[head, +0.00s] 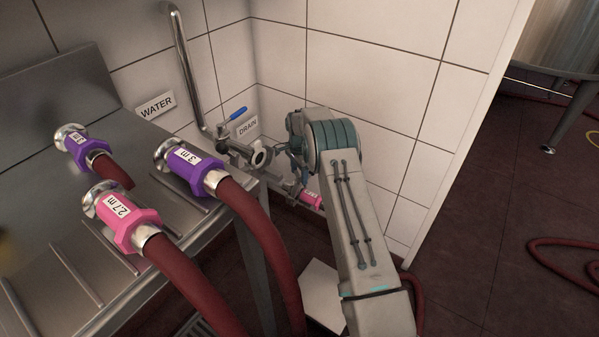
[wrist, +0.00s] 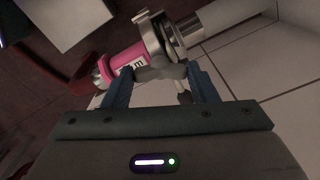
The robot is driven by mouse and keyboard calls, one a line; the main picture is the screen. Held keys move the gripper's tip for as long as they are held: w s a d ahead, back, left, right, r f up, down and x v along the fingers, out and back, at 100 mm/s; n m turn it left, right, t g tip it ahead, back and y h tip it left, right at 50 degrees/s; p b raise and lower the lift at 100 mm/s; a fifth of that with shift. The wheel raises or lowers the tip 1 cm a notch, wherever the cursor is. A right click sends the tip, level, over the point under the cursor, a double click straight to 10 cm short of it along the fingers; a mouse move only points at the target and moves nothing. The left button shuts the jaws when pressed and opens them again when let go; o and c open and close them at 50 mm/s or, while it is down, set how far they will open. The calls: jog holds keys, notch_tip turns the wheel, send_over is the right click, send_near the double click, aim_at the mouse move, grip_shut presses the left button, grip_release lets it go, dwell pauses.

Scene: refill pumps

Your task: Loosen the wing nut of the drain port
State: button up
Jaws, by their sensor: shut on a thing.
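In the wrist view a metal clamp (wrist: 158,38) rings the joint between the port's pipe (wrist: 220,18) and a pink hose coupling (wrist: 128,57). The pink coupling also shows beside my arm in the head view (head: 309,198). My gripper (wrist: 160,82) is at the clamp, its fingers on both sides of the grey wing nut (wrist: 160,73) and shut on it.
A steel bench (head: 145,272) at left carries purple and pink hose couplings, with red hoses hanging off its edge. A blue-handled valve (head: 236,114) is just left of my arm. A white wall edge (head: 470,130) stands at right. A red hose (head: 565,255) lies on the floor.

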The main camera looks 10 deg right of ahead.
aim_at(299, 174)
jog(key=n, duration=1.3)
jog(key=shift+n, duration=0.4)
jog(key=n, duration=0.8)
jog(key=shift+n+p, duration=0.3)
jog(key=shift+n, duration=0.3)
jog(key=o, duration=1)
jog(key=shift+r, duration=0.1)
notch_tip(299, 174, up, 14)
jog(key=p, duration=0.3)
